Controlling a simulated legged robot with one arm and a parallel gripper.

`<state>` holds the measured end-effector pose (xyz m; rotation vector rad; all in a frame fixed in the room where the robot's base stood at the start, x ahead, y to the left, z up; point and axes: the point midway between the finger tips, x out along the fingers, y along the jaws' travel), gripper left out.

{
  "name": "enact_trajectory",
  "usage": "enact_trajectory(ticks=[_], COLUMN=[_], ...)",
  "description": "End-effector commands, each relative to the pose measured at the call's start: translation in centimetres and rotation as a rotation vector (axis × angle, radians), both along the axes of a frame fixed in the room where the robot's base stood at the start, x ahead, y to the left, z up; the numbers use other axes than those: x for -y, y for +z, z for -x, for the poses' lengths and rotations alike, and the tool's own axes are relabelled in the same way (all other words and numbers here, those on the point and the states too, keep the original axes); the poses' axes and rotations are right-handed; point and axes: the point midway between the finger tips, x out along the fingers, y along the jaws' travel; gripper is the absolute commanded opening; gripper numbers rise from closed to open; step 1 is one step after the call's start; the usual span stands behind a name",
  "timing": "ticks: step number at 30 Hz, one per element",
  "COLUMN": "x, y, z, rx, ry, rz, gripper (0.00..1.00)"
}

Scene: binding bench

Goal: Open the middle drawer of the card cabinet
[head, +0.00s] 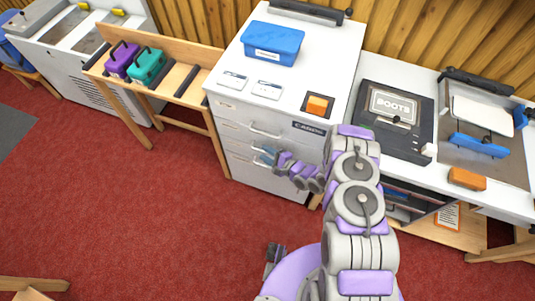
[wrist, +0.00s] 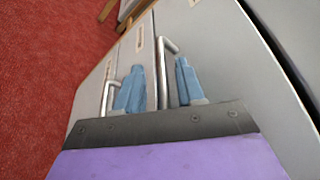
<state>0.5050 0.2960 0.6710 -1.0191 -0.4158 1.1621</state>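The white card cabinet (head: 228,165) stands in the middle of the head view, with stacked drawers and bar handles on its front. The top drawer handle (head: 265,131) is clear of my arm. My gripper (head: 263,155) is in front of the lower drawers, its blue fingertips near the handles there. In the wrist view my gripper (wrist: 159,88) is open, with its two blue fingers apart. One metal handle (wrist: 164,75) shows between the fingers, close to the right one. Another handle (wrist: 104,97) lies just left of the left finger. Contact cannot be told. The drawers look shut.
On the cabinet top are a blue box (head: 272,44), cards and an orange block (head: 317,105). A wooden bench (head: 184,82) with purple and teal boxes stands left. A white worktable (head: 440,151) stands right. Red carpet (head: 150,210) in front of the cabinet is free.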

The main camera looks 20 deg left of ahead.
Motion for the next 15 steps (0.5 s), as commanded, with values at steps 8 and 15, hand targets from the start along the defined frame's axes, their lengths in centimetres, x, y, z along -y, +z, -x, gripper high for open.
enact_trajectory(ticks=[8, 15], x=[0.51, 0.3], y=[0.19, 0.11], z=[-0.1, -0.09], rx=[0.001, 0.001], ry=[-0.003, -0.002], rz=[-0.006, -0.003], gripper=[0.27, 0.04])
